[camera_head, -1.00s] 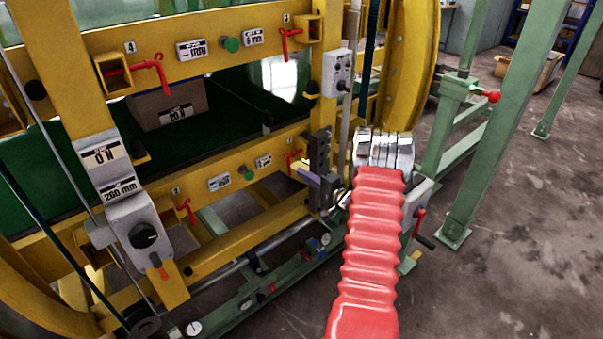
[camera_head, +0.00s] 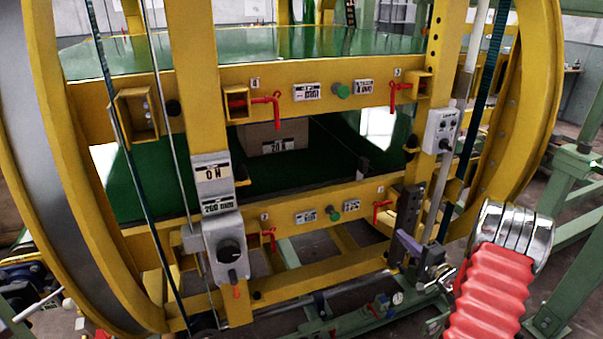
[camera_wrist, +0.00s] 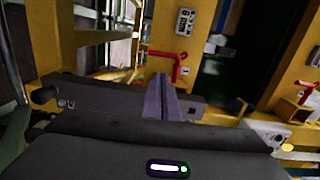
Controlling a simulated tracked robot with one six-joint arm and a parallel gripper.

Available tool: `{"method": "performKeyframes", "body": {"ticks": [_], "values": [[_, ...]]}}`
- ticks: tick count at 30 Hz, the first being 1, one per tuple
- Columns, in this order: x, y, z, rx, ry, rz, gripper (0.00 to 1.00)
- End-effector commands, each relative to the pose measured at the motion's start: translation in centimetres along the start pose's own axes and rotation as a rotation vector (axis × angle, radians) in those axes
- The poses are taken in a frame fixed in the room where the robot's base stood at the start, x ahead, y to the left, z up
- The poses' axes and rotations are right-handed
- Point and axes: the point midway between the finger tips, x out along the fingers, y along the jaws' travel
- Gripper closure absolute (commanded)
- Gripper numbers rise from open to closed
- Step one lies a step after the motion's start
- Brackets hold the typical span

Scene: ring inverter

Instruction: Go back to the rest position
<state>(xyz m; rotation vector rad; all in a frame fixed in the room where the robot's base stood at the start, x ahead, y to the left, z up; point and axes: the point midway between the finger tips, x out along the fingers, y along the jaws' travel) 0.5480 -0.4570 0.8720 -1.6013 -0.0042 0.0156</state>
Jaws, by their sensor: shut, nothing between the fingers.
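My gripper (camera_head: 399,235) shows in the head view at the lower right of the yellow ring frame, as a dark body with purple fingers. In the wrist view the purple fingers (camera_wrist: 161,80) are closed together and hold nothing. A red handle (camera_head: 381,211) on the lower yellow beam is just beyond and left of the fingertips in the head view. The same handle (camera_wrist: 176,66) shows just past the fingertips in the wrist view. I cannot tell whether there is contact. My red arm sleeve covers the lower right of the head view.
The yellow ring inverter (camera_head: 270,82) fills most of the head view. A cardboard box (camera_head: 273,137) sits inside on the green bed. A grey control box (camera_head: 441,130) and a dial panel (camera_head: 228,247) stick out from the frame. Green posts (camera_head: 567,180) stand at the right.

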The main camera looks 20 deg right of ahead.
Motion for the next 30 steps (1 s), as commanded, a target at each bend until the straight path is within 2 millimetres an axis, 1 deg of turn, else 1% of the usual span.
{"method": "performKeyframes", "body": {"ticks": [5,8,11,14,16,19,23,27,30], "values": [[0.0,0.0,0.0,0.012,-0.001,0.0,1.0],[0.1,0.1,0.0,0.05,0.001,0.005,1.0],[0.0,0.8,0.7,0.113,-0.023,0.035,1.0],[-0.4,2.6,2.9,0.197,-0.086,0.102,1.0],[-1.0,4.1,5.0,0.256,-0.137,0.16,1.0],[-2.1,5.1,7.7,0.319,-0.21,0.243,1.0],[-3.4,4.9,11.8,0.362,-0.317,0.359,1.0],[-4.8,3.8,16.4,0.366,-0.435,0.494,1.0],[-5.9,2.8,19.4,0.348,-0.51,0.586,1.0]]}}
